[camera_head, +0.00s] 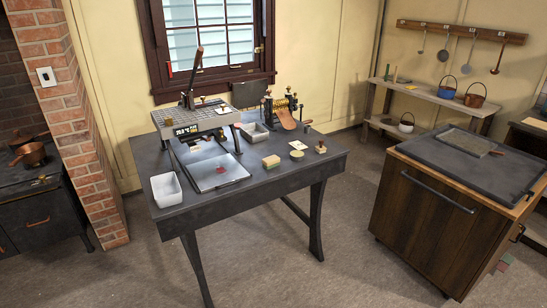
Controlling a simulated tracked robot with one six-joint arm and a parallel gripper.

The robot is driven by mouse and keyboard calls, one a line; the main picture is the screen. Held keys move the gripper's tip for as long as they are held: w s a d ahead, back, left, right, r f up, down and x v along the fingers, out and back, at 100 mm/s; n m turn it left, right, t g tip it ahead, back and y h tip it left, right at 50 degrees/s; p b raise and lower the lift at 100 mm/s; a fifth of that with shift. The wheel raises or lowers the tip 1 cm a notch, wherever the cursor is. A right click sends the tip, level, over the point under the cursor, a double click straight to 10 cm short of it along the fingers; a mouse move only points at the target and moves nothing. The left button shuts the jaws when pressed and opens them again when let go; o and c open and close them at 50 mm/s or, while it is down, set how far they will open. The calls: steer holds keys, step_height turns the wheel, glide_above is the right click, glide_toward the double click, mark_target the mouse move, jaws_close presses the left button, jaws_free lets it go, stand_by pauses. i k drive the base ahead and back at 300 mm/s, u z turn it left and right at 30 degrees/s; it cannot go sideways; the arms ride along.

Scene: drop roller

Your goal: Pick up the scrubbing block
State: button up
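A small yellowish block (271,162) lies on the dark worktable, near its front middle, and looks like the scrubbing block. It lies alone, with bare tabletop around it.
The worktable (240,196) carries a white tray (166,189), a flat metal plate (214,171), a press-like machine (196,118) and a roller device (283,108). A wooden cabinet (425,220) stands right. Open floor (340,245) lies between table and cabinet.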

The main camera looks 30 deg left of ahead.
mark_target(271, 162)
steer(key=u, duration=0.15)
steer(key=i, duration=0.9)
steer(key=u, duration=0.4)
steer(key=i, duration=0.9)
steer(key=u, duration=0.85)
steer(key=i, duration=0.55)
steer(key=u, duration=1)
steer(key=i, duration=0.85)
steer(key=u, duration=0.55)
